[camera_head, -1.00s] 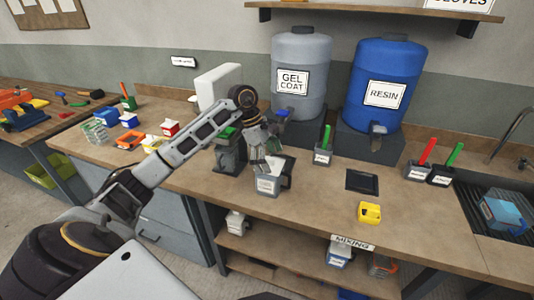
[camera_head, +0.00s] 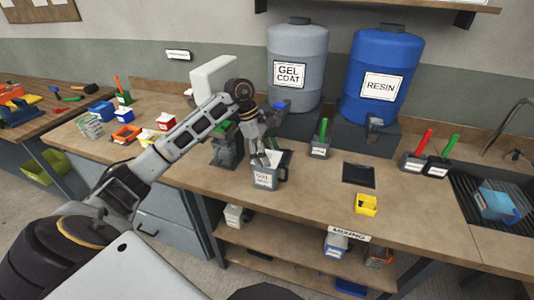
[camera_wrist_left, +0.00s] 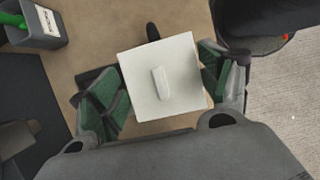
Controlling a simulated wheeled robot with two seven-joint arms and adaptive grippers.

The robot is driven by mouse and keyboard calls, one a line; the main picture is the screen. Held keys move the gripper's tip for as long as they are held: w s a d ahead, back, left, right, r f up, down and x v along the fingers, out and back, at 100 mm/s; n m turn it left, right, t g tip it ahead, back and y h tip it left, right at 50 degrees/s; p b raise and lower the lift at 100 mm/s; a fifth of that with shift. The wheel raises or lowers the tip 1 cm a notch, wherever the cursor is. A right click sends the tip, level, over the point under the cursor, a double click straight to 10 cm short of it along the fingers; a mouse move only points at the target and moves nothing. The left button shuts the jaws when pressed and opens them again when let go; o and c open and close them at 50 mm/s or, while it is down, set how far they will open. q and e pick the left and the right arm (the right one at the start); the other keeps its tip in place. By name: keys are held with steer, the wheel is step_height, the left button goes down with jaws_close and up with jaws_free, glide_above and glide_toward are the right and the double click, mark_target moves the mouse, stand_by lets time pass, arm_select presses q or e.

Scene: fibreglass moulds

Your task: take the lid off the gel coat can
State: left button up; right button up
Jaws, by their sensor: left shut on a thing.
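The gel coat can (camera_head: 265,179) is a small grey labelled container with a dark handle at its right. It stands upright on the bench near the front edge. My left gripper (camera_head: 264,160) points down at its top. In the left wrist view the can's square white lid (camera_wrist_left: 182,75), with a raised grip bar, lies between the green-padded fingers, and my left gripper (camera_wrist_left: 160,88) is shut on it. The lid hides the can's mouth, and I cannot tell whether lid and can touch. My right gripper is not in view.
A grey gel coat drum (camera_head: 299,52) and a blue resin drum (camera_head: 383,60) stand behind. A grey cup with a green-handled tool (camera_head: 320,148) is right of the can. A dark square pad (camera_head: 358,174) and yellow container (camera_head: 365,204) lie further right. Bench (camera_head: 315,190) between is clear.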

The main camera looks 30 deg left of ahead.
mark_target(267, 152)
arm_select(q)
steer(key=shift+r+p, duration=0.35)
steer(key=shift+r, duration=0.3)
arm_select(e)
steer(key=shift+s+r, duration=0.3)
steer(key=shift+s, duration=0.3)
arm_select(q)
steer(key=shift+r, duration=0.2)
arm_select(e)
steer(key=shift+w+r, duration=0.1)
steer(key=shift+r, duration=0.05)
arm_select(q)
steer(key=shift+r, duration=0.3)
steer(key=shift+r+p, duration=0.15)
steer(key=shift+p, duration=0.2)
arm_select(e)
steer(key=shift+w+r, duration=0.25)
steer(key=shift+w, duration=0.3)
arm_select(q)
steer(key=shift+r, duration=0.2)
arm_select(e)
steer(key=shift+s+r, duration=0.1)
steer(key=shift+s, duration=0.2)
arm_select(q)
steer(key=shift+r, duration=0.25)
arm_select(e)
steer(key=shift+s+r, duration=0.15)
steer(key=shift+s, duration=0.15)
